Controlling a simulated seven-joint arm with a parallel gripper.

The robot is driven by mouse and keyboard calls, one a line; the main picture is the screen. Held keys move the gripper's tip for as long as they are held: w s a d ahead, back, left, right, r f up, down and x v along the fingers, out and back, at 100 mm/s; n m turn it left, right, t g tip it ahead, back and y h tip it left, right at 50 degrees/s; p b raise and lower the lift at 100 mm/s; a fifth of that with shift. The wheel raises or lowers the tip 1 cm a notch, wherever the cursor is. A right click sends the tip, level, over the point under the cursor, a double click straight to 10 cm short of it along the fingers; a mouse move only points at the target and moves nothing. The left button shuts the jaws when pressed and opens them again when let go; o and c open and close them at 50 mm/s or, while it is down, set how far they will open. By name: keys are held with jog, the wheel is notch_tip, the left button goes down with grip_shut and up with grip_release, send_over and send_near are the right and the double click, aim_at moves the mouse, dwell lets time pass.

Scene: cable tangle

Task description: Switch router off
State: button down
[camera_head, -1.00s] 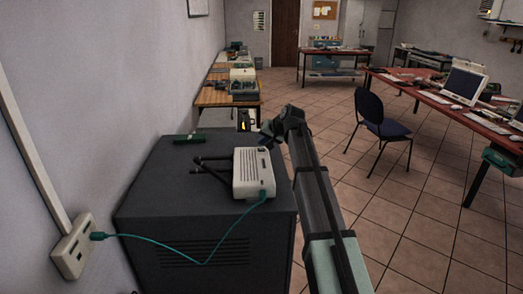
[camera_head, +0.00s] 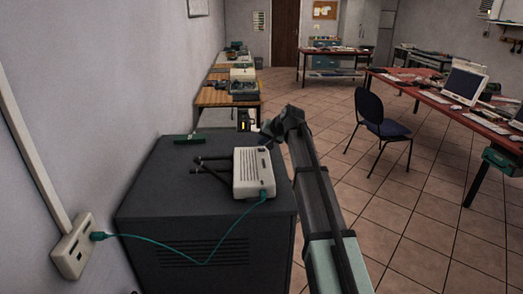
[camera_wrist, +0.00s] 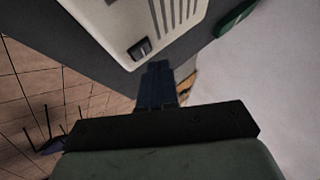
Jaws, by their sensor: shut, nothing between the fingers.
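The router (camera_head: 254,173) is a cream box with dark slots and black antennas, lying on top of a dark grey cabinet (camera_head: 215,245). A teal cable (camera_head: 205,264) runs from its near end to a wall socket (camera_head: 73,247). In the wrist view the router (camera_wrist: 115,15) is close, with a small black rocker switch (camera_wrist: 142,48) on its edge face. My gripper (camera_wrist: 158,68) is shut and empty, its fingertips just below the switch in that view. I cannot tell whether they touch it, or which way the switch is set. In the head view my gripper is hard to make out at the router's far end.
A green object (camera_head: 190,138) lies on the cabinet behind the antennas. The wall stands close on the left. A workbench (camera_head: 225,98) is beyond the cabinet.

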aim_at(263, 150)
jog(key=shift+f, duration=0.2)
jog(key=shift+f, duration=0.25)
jog(key=shift+f, duration=0.35)
dwell(0.9)
jog(key=shift+r, duration=0.8)
jog(key=shift+r, duration=0.1)
jog(key=shift+r, duration=2.4)
